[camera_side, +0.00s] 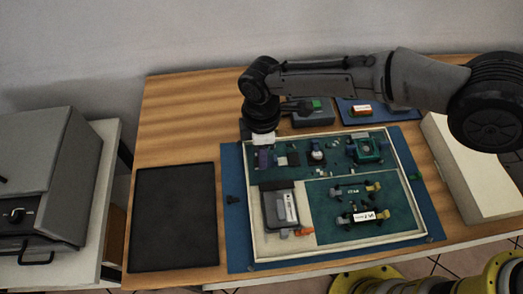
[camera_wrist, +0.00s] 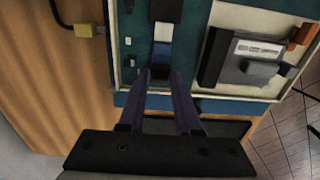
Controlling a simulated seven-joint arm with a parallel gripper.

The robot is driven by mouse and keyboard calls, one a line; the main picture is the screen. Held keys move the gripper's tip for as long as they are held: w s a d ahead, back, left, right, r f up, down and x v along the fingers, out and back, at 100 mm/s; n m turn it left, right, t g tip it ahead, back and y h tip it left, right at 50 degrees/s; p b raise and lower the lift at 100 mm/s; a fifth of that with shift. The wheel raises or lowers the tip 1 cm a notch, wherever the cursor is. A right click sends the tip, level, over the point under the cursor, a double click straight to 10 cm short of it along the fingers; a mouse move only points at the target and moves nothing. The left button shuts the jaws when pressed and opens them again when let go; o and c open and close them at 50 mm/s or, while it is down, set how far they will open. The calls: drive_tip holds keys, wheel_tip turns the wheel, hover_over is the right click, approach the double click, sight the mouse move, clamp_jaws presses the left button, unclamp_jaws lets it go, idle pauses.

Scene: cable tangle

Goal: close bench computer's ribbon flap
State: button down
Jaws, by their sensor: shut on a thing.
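The bench computer is a pale-framed tray (camera_side: 253,222) with green boards; its frame also shows in the wrist view (camera_wrist: 112,45). On its far-left board a short pale ribbon (camera_side: 282,160) runs between dark end pieces; the ribbon also shows in the wrist view (camera_wrist: 163,32). My gripper (camera_side: 266,163) is lowered at the ribbon's left end. In the wrist view my gripper (camera_wrist: 159,77) has its dark fingers closed on a small dark piece at the ribbon's near end, which looks like the ribbon flap (camera_wrist: 160,70). The fingertips partly hide it, and its angle is unclear.
A grey drive box (camera_side: 280,208) with an orange plug (camera_side: 305,232) sits in the tray's front left. Two cable pieces (camera_side: 363,216) lie at the front right. A black mat (camera_side: 172,217) is at left, a white box (camera_side: 470,170) at right. A yellow plug (camera_wrist: 88,30) lies outside the tray.

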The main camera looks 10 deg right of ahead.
drive_tip(key=shift+d+f+y, duration=0.15)
drive_tip(key=shift+d+y, duration=0.05)
drive_tip(key=shift+y, duration=0.6)
drive_tip(key=shift+d+f+y, duration=0.1)
drive_tip(key=shift+d+y, duration=0.1)
drive_tip(key=shift+y, duration=0.6)
drive_tip(key=c, duration=0.7)
unclamp_jaws()
drive_tip(key=v, duration=1.4)
drive_tip(key=shift+f, duration=0.1)
